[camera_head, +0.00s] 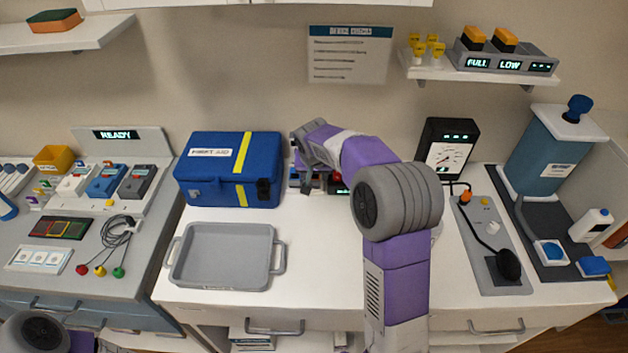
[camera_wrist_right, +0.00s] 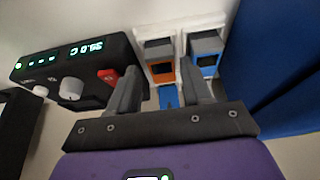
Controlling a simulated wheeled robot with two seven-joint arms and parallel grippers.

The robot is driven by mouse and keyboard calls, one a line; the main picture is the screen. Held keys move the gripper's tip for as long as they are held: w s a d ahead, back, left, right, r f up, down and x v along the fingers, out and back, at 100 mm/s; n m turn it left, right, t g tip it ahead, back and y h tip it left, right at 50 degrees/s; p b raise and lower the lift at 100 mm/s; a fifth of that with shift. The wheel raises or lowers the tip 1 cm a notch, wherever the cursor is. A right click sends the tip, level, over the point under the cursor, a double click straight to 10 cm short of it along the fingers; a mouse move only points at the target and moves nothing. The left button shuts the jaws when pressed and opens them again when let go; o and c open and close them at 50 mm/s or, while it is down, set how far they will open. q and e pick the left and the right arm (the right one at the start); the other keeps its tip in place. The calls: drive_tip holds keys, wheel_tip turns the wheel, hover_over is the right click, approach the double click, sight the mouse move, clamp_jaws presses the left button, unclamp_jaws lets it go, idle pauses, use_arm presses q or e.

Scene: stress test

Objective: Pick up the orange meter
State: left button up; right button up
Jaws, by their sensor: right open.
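The orange meter (camera_wrist_right: 160,73) shows in the right wrist view, with a grey top and a dark face, standing in a white holder (camera_wrist_right: 177,40). A blue meter (camera_wrist_right: 204,63) stands in the slot to its right. My right gripper (camera_wrist_right: 160,90) is open, its two fingers apart and pointing toward the holder. The orange meter appears between the fingertips, and I see no grip on it. In the head view my right arm (camera_head: 398,200) reaches over the counter and hides most of that spot; I cannot make out the orange meter there. My left gripper is out of view.
A black device (camera_wrist_right: 80,70) with a lit display and knobs stands close left of the holder. The blue first-aid box (camera_head: 230,168) stands close on the other side. A grey tray (camera_head: 224,226) lies in front. A black gauge (camera_head: 448,148) stands right of my arm.

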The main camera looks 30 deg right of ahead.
sight(314, 178)
drive_tip(key=x, duration=0.2)
drive_tip(key=shift+w+f, duration=0.1)
drive_tip(key=shift+f, duration=0.2)
drive_tip(key=shift+r, duration=0.1)
drive_tip(key=c, duration=0.8)
